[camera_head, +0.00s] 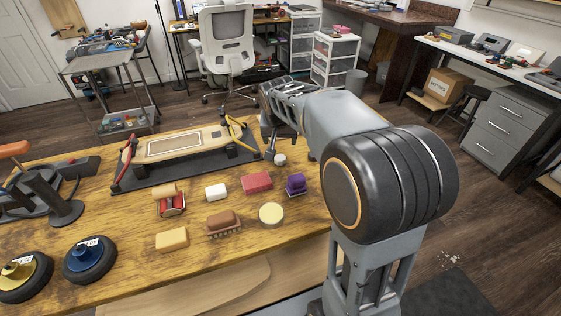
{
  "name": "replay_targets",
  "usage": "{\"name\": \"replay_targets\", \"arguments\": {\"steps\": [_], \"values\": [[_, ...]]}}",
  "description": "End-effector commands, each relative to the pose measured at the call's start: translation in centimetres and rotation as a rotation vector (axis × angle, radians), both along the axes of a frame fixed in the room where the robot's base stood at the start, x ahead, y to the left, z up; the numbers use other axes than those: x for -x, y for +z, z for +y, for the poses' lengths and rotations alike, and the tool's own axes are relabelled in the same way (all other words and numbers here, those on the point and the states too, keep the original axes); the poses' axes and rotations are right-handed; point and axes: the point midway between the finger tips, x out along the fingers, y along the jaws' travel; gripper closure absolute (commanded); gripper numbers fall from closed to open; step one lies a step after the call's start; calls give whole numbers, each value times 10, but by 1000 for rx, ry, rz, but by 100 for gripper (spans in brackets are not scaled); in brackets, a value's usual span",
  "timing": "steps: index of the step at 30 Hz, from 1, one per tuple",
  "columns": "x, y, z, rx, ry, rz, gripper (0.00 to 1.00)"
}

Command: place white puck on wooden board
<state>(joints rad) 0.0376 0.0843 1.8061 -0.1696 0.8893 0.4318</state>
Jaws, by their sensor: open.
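A small white round puck (280,159) stands on the wooden workbench, just below my gripper in the picture. A larger cream-coloured round disc (271,214) lies nearer the front edge. The wooden board (187,143), with a pale rectangular panel on it, lies on a dark base between red and yellow clamp arms at the back of the bench. My gripper (284,140) is open, to the right of the board and close above the small puck. My arm partly hides the gripper, and I cannot tell whether the fingers touch the puck.
Around the bench's middle lie a white block (216,191), a red block (257,182), a purple brush (295,184), a brown brush (223,223), a red-and-tan tool (170,200) and a yellow block (172,239). Black-rimmed discs (89,260) and a dark stand (63,208) occupy the left.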

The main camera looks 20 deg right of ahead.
Motion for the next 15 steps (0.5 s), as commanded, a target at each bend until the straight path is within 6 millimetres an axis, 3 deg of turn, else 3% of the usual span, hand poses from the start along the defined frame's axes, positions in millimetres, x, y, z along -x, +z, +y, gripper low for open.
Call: {"name": "replay_targets", "arguments": {"steps": [9, 15], "values": [[-21, -53, -10, 0, -7, 1, 29], [-28, -70, -13, 0, -7, -1, 29]]}}
